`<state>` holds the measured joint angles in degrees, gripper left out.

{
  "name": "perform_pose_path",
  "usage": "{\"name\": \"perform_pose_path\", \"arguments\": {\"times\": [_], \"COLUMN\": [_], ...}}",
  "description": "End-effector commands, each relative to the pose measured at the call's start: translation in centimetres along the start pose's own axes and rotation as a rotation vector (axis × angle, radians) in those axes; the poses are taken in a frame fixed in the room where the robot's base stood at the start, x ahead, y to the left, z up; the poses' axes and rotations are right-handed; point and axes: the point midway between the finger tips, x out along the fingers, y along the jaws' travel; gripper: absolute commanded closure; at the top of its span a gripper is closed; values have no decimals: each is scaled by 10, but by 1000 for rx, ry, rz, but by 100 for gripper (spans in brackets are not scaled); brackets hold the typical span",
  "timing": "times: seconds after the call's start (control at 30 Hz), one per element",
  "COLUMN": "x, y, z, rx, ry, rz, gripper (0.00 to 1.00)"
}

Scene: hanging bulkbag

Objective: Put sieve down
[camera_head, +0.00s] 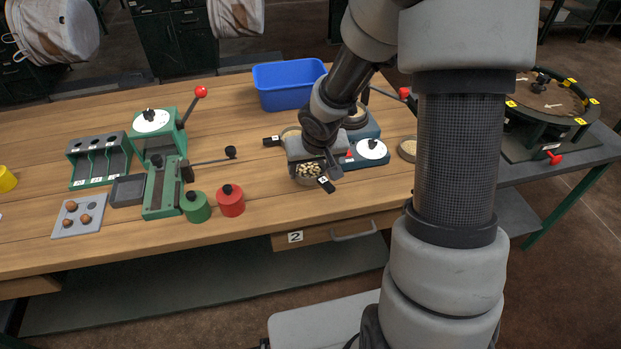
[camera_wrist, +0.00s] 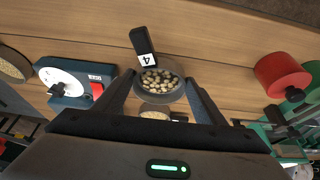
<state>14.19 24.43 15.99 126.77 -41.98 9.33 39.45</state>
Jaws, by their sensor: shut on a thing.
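The sieve (camera_head: 307,180) is a small round grey pan of pale beans or nuts with a black handle marked 4. It is under my gripper (camera_head: 310,167), near the front of the wooden table. In the wrist view the sieve (camera_wrist: 160,88) sits between the two fingers of my gripper (camera_wrist: 162,86), which are shut on its sides, handle pointing away from me. It looks level, its contents inside. I cannot tell whether its base touches the table. A second round pan with a black handle (camera_head: 271,140) is just behind, partly hidden by my arm.
A scale with a white dial (camera_head: 371,150) stands right of the sieve, and a round dish of grain (camera_head: 407,149) beyond it. Red (camera_head: 231,202) and green (camera_head: 196,208) weights stand to the left. A blue bin (camera_head: 287,86) is at the back. Bare wood lies around the sieve's front.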

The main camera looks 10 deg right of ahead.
Motion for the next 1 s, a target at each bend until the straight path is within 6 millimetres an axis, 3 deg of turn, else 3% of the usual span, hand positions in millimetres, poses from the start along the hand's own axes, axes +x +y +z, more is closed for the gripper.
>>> {"name": "perform_pose_path", "arguments": {"times": [0.03,0.13,0.53,0.57,0.63,1.0], "x": [13,24,27,25,25,21], "y": [-1,-1,0,0,0,0], "z": [6,10,11,11,10,9], "rx": [-2,-1,1,1,1,0], "ry": [-2,-2,0,-1,-1,-1], "rz": [-2,-1,-1,-1,-1,-1], "gripper": [60,60,60,30,19,17]}}
